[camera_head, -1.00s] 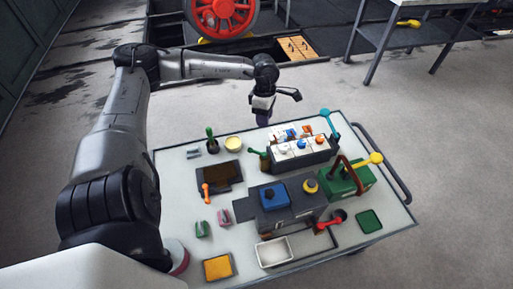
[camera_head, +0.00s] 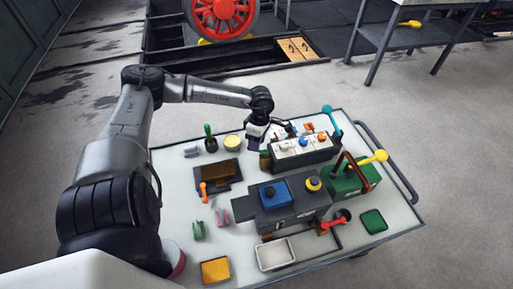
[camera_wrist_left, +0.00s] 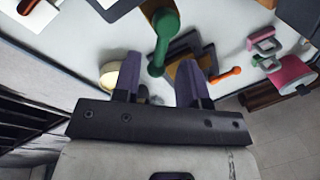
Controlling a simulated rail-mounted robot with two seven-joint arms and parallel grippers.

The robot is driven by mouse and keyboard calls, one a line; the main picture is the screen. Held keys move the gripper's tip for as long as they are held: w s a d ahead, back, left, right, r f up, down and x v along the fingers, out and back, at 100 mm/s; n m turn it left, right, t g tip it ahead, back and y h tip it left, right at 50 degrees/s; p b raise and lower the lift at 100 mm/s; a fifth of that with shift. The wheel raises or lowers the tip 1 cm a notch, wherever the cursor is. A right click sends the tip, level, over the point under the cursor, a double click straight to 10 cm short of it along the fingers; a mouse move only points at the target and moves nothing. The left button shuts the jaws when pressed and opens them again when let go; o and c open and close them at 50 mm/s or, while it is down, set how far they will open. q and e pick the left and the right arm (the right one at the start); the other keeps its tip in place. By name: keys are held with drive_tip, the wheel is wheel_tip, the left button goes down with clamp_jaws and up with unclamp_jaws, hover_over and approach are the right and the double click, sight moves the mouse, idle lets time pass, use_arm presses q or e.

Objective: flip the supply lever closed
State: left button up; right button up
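My left gripper (camera_head: 253,146) hangs over the back of the table, just left of the black-and-white box. In the left wrist view its two purple fingers (camera_wrist_left: 159,72) stand apart. A green lever (camera_wrist_left: 163,40) with a rounded end shows between and beyond them; I cannot tell whether they touch it. In the head view the gripper mostly hides this lever, and its olive-brown base (camera_head: 265,161) shows beside the box. No readable label marks which lever is the supply lever. My right gripper is not in view.
The box with several white and coloured knobs (camera_head: 303,149) stands close on the right, with a teal lever (camera_head: 330,119) behind. A yellow lever (camera_head: 371,158) and a red lever (camera_head: 333,225) stand farther right.

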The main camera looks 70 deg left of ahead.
use_arm(q)
drive_tip(key=shift+s+d+f, duration=0.1)
drive_tip(key=shift+f, duration=0.75)
clamp_jaws()
